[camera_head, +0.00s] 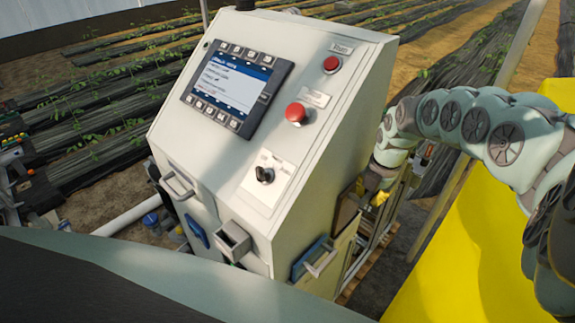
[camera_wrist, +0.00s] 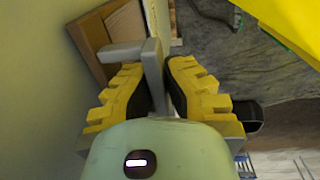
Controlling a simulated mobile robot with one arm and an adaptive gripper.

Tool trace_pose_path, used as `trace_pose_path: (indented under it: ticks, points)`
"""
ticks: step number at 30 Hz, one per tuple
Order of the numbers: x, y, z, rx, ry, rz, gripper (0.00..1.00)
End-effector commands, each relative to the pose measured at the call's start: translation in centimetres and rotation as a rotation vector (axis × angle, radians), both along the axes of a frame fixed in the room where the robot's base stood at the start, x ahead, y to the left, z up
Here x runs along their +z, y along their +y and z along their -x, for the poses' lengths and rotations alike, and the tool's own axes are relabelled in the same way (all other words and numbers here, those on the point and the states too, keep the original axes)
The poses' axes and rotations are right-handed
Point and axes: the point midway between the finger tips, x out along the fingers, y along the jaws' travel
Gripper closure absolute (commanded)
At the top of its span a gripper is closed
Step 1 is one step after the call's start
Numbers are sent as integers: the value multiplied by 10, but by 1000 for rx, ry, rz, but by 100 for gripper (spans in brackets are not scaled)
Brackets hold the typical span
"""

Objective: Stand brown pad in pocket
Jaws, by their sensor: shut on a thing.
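The brown pad (camera_head: 346,211) is upright beside the right side of the white control cabinet (camera_head: 230,155). In the wrist view, its brown face (camera_wrist: 92,35) shows with a grey T-shaped handle (camera_wrist: 150,60). My gripper (camera_head: 377,190) is at the cabinet's right side; in the wrist view its yellow fingers (camera_wrist: 155,82) are shut on the handle. An open grey box-shaped pocket (camera_head: 232,238) is on the cabinet's lower front. I cannot tell whether the pad touches anything below it; its lower edge is unclear.
A blue pad with a grey handle (camera_head: 315,260) is low on the cabinet's right side. A grey pull handle (camera_head: 177,185) and a blue part (camera_head: 196,232) are on the front. A yellow panel (camera_head: 450,260) stands at right. Red buttons and a screen are above.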

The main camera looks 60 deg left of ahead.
Motion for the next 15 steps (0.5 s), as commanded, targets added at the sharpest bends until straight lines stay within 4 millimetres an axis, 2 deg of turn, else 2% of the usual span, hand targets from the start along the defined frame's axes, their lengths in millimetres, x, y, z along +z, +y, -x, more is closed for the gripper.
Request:
trace_pose_path:
  ticks: [15]
  points:
    - [-32, 1, 2, 4, 0, 0, 100]
